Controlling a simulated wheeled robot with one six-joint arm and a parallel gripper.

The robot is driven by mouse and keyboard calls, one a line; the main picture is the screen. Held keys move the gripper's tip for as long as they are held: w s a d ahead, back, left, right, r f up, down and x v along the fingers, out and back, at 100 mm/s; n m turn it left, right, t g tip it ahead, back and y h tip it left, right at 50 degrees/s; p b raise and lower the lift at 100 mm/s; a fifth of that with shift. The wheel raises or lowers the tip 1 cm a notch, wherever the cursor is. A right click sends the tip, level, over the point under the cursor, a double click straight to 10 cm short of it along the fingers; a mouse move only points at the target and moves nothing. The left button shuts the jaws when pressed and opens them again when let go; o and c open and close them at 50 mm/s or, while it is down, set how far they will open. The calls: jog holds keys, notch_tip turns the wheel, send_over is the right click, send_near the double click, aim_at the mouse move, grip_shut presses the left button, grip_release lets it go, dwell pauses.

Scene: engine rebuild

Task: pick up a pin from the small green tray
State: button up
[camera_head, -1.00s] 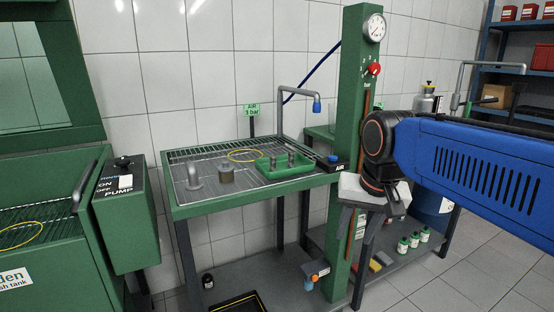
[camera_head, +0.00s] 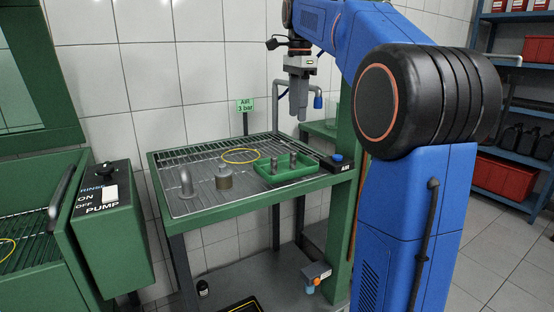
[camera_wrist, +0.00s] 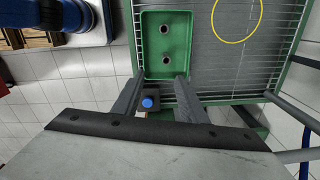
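The small green tray (camera_head: 268,182) sits on the grated bench top at its right side; it also shows in the wrist view (camera_wrist: 150,45). Two grey pins stand upright in it in the head view, a left pin (camera_head: 271,166) and a right pin (camera_head: 292,161). In the wrist view, one pin (camera_wrist: 165,28) shows farther from my fingers and the other pin (camera_wrist: 166,60) nearer, both as round ends from above. My gripper (camera_head: 298,112) hangs fingers down above the tray. In the wrist view its fingers (camera_wrist: 156,82) are apart with nothing between them, so it is open.
A blue button (camera_head: 336,158) on a black AIR box is beside the tray. A curved nozzle pipe (camera_head: 277,100) rises behind the bench near my gripper.

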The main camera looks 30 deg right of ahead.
jog(key=w+m, duration=0.1)
jog(key=w, duration=0.1)
send_near(293, 152)
jog(key=f, duration=0.6)
jog(key=shift+w+d+f, duration=0.1)
jog(key=shift+w+f, duration=0.05)
jog(key=shift+w, duration=0.25)
jog(key=shift+s+a+f, duration=0.1)
jog(key=shift+s+f, duration=0.05)
jog(key=shift+f, duration=1.25)
jog(key=shift+s+a+f, duration=0.1)
jog(key=shift+s+f, duration=0.05)
jog(key=shift+f, duration=1.25)
grip_shut()
